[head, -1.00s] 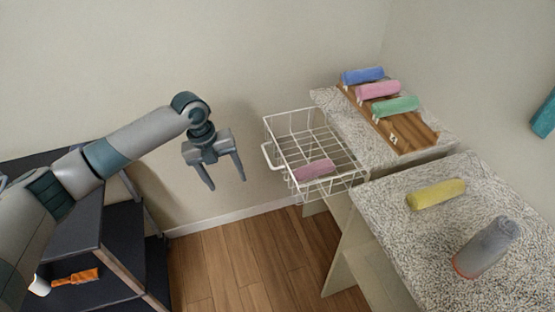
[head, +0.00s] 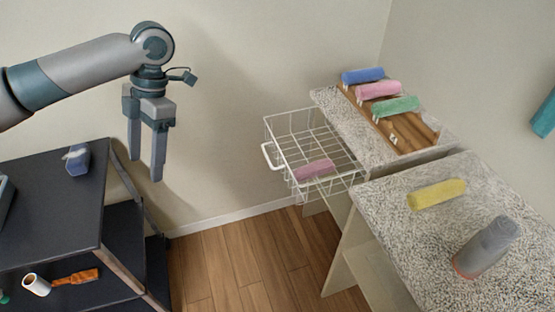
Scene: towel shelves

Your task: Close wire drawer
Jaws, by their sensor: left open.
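The white wire drawer (head: 318,135) is pulled out to the left from under the speckled counter in the head view. Its handle (head: 267,157) is on its left front side. A pink rolled towel (head: 314,170) lies inside it. My left gripper (head: 146,178) is open and empty, pointing down, to the left of the drawer and apart from its handle. My right gripper is not in view.
A wooden tray (head: 423,133) with blue, pink and green rolled towels is on the back counter (head: 349,126). A yellow towel (head: 436,194) and a grey roll (head: 487,247) lie on the front counter (head: 390,206). A dark shelf unit (head: 60,215) stands at left. Floor between is clear.

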